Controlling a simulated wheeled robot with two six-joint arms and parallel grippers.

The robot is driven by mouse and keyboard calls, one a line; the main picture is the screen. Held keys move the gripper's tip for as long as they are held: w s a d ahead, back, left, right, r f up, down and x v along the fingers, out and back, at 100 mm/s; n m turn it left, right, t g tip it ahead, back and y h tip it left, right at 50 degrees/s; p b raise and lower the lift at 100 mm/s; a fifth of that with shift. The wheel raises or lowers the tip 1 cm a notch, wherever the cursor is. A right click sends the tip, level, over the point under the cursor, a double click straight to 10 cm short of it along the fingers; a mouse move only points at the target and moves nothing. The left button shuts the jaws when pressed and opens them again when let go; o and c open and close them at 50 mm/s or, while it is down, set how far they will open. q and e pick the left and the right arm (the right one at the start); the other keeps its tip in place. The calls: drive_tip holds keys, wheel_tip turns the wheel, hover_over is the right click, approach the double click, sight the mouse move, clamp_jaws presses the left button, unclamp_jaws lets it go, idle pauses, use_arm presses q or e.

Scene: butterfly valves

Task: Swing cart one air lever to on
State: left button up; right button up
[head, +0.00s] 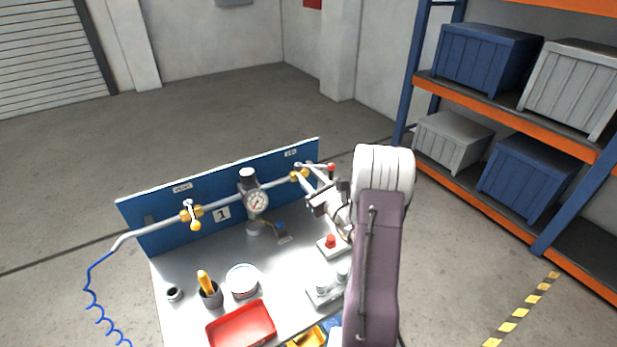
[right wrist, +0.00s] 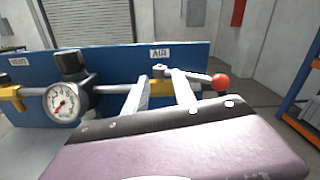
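The air lever (right wrist: 203,79) runs right from the brass air valve (right wrist: 158,88) and ends in a red ball knob (right wrist: 221,82). The AIR label is on the blue panel above it. The red knob also shows in the head view (head: 331,167). My right gripper (right wrist: 160,76) is open, with its two fingers apart at the air valve, one on each side of its body in the picture. The right finger overlaps the lever; I cannot tell whether it touches. In the head view my right gripper (head: 303,173) is partly hidden by its wrist. My left gripper is not in view.
The cart's blue panel (head: 150,208) carries a pressure gauge (head: 257,202), a number 1 plate and the vent valve (head: 191,214) at left. On the cart top are a red tray (head: 240,326), a cup with a yellow-handled tool and a red-button box (head: 330,244). Shelving stands right.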

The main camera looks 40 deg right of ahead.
drive_tip(key=s+a+b, duration=0.1)
drive_tip(key=s+b, duration=0.1)
drive_tip(key=s, duration=0.7)
